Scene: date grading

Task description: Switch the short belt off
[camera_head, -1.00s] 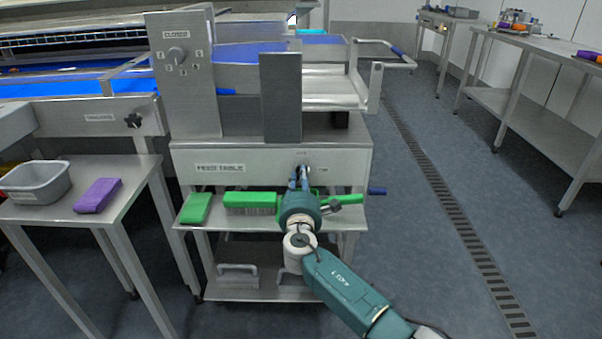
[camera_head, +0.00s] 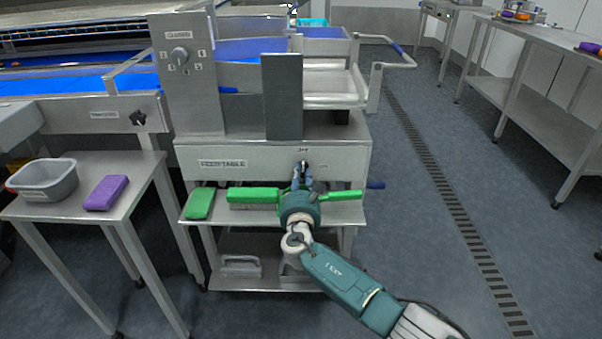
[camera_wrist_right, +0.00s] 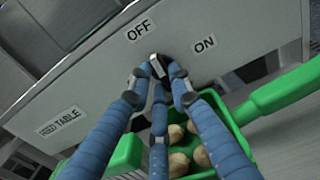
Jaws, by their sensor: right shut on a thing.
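The feed table's switch is a small dark knob (camera_head: 304,164) on the grey front panel (camera_head: 240,155). An OFF label stands above it and an ON label to its right. In the wrist view the knob (camera_wrist_right: 157,67) is tilted with its upper end toward the OFF label (camera_wrist_right: 141,30), away from the ON label (camera_wrist_right: 205,43). My right gripper (camera_head: 302,178) is shut on the knob, its blue fingers on both sides of it; they partly hide it. My left gripper is not in view.
A green block (camera_head: 200,203) and a green brush (camera_head: 253,195) lie on the shelf below. A green scoop (camera_wrist_right: 285,90) with brown lumps is beneath my fingers. A side table at left holds a grey tub (camera_head: 45,188) and a purple block (camera_head: 106,193). Open floor lies right.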

